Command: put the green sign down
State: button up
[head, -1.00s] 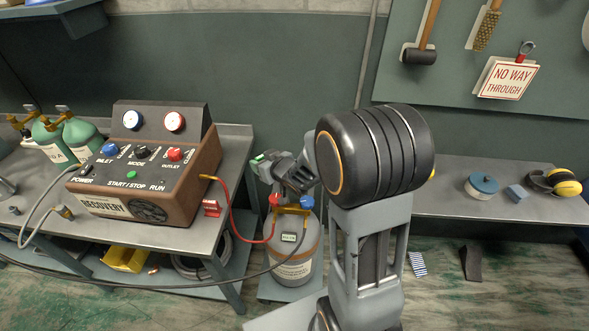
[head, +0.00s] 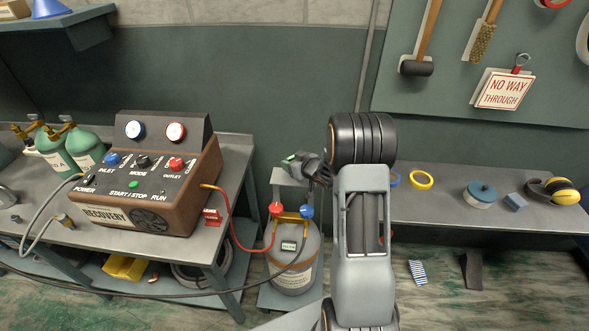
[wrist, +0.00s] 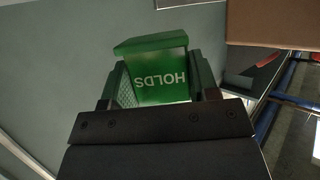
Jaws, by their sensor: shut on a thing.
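The green sign (wrist: 160,72) is between the fingers of my gripper (wrist: 158,88) in the wrist view. It carries white lettering reading "HOLDS", upside down there. My gripper is shut on it. In the head view my gripper (head: 300,165) is held in the air above the grey tank, to the right of the recovery machine. Only a small green bit of the sign (head: 291,158) shows there; my arm hides part of the gripper.
The brown recovery machine (head: 160,190) stands on the left bench. The grey tank (head: 293,265) with red and blue valves stands below my gripper. A right bench (head: 430,208) holds a yellow ring (head: 421,180), a blue-lidded tub (head: 480,194) and earmuffs. A "NO WAY THROUGH" sign (head: 503,90) hangs on the board.

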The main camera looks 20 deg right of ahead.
jog(key=shift+w+d+f, duration=0.15)
jog(key=shift+d+f, duration=0.1)
jog(key=shift+f, duration=1.7)
jog(key=shift+f, duration=0.15)
jog(key=o, duration=0.9)
